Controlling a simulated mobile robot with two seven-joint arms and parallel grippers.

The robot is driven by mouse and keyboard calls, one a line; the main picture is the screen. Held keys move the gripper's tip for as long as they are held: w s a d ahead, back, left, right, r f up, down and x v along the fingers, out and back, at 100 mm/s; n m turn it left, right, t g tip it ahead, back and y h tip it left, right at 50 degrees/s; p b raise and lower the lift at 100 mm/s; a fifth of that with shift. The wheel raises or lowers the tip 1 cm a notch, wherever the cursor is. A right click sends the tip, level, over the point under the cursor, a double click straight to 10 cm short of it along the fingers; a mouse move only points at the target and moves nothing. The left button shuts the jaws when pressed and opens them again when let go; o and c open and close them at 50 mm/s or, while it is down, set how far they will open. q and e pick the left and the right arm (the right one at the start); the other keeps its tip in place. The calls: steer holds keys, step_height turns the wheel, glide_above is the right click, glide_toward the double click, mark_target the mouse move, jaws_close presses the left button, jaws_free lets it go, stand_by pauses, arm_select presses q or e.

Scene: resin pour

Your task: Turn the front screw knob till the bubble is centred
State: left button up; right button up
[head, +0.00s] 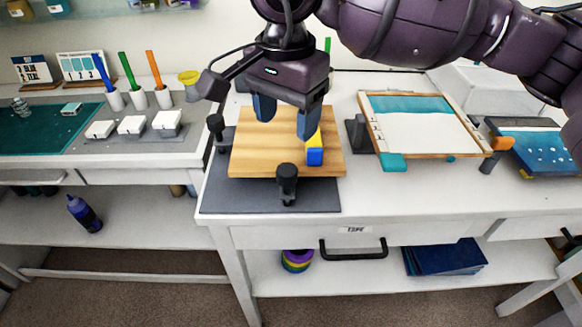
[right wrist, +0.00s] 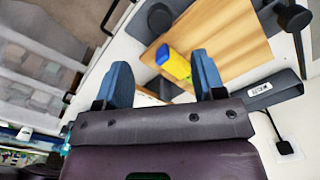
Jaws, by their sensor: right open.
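A wooden board (head: 262,150) lies over a dark grey base plate (head: 232,198). The front screw knob (head: 287,178), black, stands at the board's front edge; a black round knob also shows in the right wrist view (right wrist: 160,18). A yellow and blue block (head: 314,152), likely the level, sits on the board's right part; it also shows in the right wrist view (right wrist: 174,63). Its bubble cannot be made out. My right gripper (head: 287,118) is open and empty over the back of the board, behind the front knob, fingers pointing down. My left gripper is not in view.
Another black knob (head: 215,126) stands at the board's left. A framed screen (head: 425,125) lies to the right on the white table. Pen cups (head: 138,98) and small white blocks (head: 131,125) stand on the left bench. The table front is clear.

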mark_target(287, 169)
step_height(287, 169, down, 11)
steer(key=shift+r+b, duration=0.15)
steer(key=shift+b, duration=0.45)
steer(key=c, duration=0.9)
